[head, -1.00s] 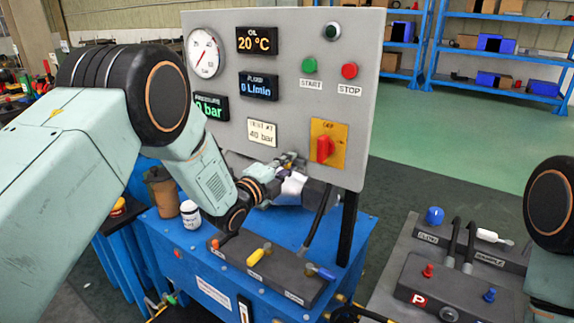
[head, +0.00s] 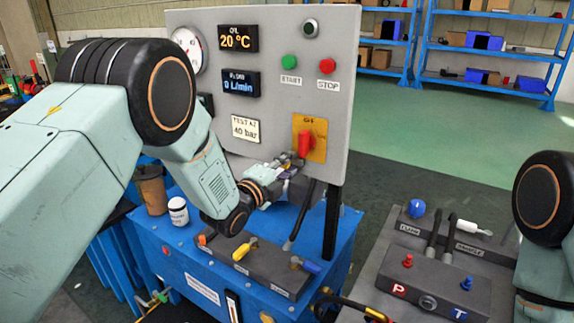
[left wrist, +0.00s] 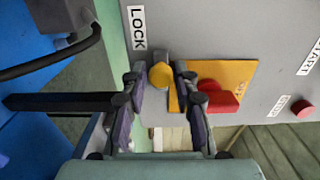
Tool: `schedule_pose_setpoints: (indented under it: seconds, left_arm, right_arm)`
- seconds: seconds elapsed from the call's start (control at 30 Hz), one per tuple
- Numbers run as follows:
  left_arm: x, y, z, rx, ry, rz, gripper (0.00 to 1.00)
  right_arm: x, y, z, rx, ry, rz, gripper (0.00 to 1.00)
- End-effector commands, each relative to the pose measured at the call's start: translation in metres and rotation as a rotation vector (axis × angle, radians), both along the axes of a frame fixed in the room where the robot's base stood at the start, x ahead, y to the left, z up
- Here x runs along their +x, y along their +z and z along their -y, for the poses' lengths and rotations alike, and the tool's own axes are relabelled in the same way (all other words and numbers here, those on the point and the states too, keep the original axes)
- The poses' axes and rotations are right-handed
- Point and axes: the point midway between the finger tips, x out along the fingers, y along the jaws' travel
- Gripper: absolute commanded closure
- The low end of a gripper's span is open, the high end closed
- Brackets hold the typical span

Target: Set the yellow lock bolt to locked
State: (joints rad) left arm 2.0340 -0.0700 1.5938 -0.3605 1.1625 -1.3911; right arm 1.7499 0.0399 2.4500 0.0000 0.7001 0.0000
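The yellow lock bolt (left wrist: 161,76) shows in the left wrist view as a round yellow knob on a grey mount, beside the label LOCK (left wrist: 137,27) on the grey panel. My left gripper (left wrist: 163,83) is open, with one finger on each side of the knob. I cannot tell whether either finger touches it.
The red rotary switch (head: 305,144) on its yellow plate (head: 318,150) is close to the left gripper. A valve block (head: 255,265) with coloured levers, a brown cup (head: 151,190) and a white jar (head: 178,211) stand on the blue bench below. A black hose (head: 301,215) hangs nearby.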

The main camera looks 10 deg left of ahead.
Motion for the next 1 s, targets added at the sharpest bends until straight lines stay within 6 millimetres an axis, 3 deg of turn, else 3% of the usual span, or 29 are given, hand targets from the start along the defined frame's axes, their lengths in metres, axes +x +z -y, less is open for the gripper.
schedule_pose_setpoints:
  seconds: [0.13, 0.53, 1.0]
  left_arm:
    - [0.001, 0.001, -0.001, -0.001, 0.002, 0.002, 0.55]
    - [-0.004, 0.002, -0.002, -0.002, 0.004, 0.003, 0.55]
    - [-0.075, 0.001, -0.033, -0.004, 0.006, -0.001, 0.55]
  right_arm:
    - [0.000, 0.000, 0.000, 0.000, 0.000, 0.000, 0.60]
    - [0.000, 0.000, 0.000, 0.000, 0.000, 0.000, 0.60]
    - [0.000, 0.000, 0.000, 0.000, 0.000, 0.000, 0.60]
